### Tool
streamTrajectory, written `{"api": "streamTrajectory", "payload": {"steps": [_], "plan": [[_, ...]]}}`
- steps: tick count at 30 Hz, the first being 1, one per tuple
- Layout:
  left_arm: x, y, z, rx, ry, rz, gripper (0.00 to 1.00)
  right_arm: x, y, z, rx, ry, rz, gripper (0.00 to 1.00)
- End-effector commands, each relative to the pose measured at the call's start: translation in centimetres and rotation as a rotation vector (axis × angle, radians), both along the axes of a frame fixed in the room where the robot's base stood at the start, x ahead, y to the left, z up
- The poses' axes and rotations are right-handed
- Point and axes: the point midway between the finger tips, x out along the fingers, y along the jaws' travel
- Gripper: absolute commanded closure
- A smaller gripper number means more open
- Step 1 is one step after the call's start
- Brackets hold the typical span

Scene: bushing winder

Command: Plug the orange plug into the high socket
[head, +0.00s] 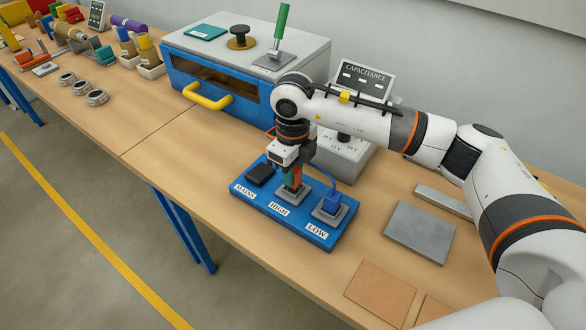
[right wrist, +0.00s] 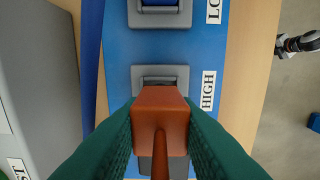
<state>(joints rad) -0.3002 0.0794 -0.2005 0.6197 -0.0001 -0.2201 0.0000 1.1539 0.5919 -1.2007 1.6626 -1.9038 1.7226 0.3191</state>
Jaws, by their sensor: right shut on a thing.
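My right gripper (head: 291,180) is shut on the orange plug (head: 298,174), at the HIGH socket of the blue panel (head: 265,208). In the right wrist view the plug (right wrist: 160,112) sits between the green fingers (right wrist: 160,140). The grey plate of the HIGH socket (right wrist: 160,73) shows past the plug's upper edge. The gripper and plug hide the socket's opening, so I cannot tell whether the plug is in it or just above. My left gripper cannot be made out.
A blue plug (head: 333,202) stands in the LOW socket, with a blue cable. A black piece (head: 260,173) sits at MAINS. Behind stand a grey box with dials (head: 345,150) and the CAPACITANCE display (head: 365,78). A grey plate (head: 420,232) lies at the right.

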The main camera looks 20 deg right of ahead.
Motion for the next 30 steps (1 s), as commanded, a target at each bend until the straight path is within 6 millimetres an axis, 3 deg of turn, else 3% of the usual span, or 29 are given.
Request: {"api": "streamTrajectory", "payload": {"steps": [27, 28, 30], "plan": [[0.0, 0.0, -1.7, 0.000, -0.001, 0.001, 1.00, 0.0, 0.0, -2.0, 0.000, 0.000, 0.000, 1.00], [0.0, 0.0, -1.6, 0.000, -0.001, 0.001, 1.00, 0.0, 0.0, -1.9, 0.000, 0.000, 0.000, 0.70], [0.0, 0.0, -1.5, 0.000, -0.001, 0.001, 1.00, 0.0, 0.0, -1.8, 0.000, 0.000, 0.000, 0.62]]}}
